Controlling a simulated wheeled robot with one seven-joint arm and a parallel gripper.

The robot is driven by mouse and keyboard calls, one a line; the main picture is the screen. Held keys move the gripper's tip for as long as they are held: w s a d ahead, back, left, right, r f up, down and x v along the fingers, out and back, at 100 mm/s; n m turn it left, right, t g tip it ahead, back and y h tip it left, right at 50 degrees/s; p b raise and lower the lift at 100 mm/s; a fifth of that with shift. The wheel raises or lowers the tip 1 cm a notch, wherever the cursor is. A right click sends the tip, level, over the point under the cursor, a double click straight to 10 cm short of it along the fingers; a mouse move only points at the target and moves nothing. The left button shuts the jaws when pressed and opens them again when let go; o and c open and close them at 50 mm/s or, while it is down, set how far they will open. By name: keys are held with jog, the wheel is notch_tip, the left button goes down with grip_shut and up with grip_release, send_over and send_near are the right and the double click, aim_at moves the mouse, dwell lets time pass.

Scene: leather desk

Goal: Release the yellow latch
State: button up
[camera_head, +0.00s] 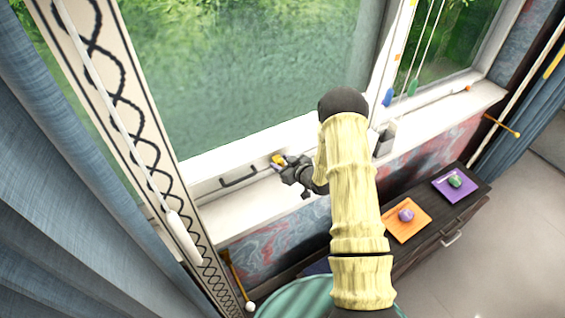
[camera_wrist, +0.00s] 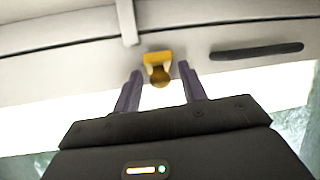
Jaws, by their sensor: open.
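The yellow latch (camera_head: 278,160) sits on the lower white window frame, to the right of a dark bar handle (camera_head: 239,177). In the wrist view the yellow latch (camera_wrist: 158,66) is a small block with a rounded, darker yellow knob below it. My gripper (camera_head: 287,169) is at the latch in the head view. In the wrist view its two purple fingers (camera_wrist: 160,88) are apart, one on each side of the knob, with nothing held. Whether a finger touches the latch I cannot tell.
The window sill (camera_head: 255,202) runs below the latch. A dark cabinet (camera_head: 440,227) at right bears an orange tray (camera_head: 392,228) and a purple tray (camera_head: 466,194), each with a small object. Blue and green cord pulls (camera_head: 387,97) hang at the window. A blue curtain (camera_head: 60,180) fills the left.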

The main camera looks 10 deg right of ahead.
jog(key=c, duration=0.7)
jog(key=shift+w+a+r+g+h+p, duration=0.15)
jog(key=shift+r+g+h+p, duration=0.2)
jog(key=shift+g+p, duration=0.35)
jog(key=shift+w+a+r+g+h+p, duration=0.15)
jog(key=shift+r+g+p, duration=0.35)
jog(key=shift+g, duration=0.3)
jog(key=shift+w+r+g+h+p, duration=0.15)
jog(key=shift+g+h+p, duration=0.15)
jog(key=shift+g+p, duration=0.45)
jog(key=shift+d, duration=0.1)
jog(key=o, duration=0.7)
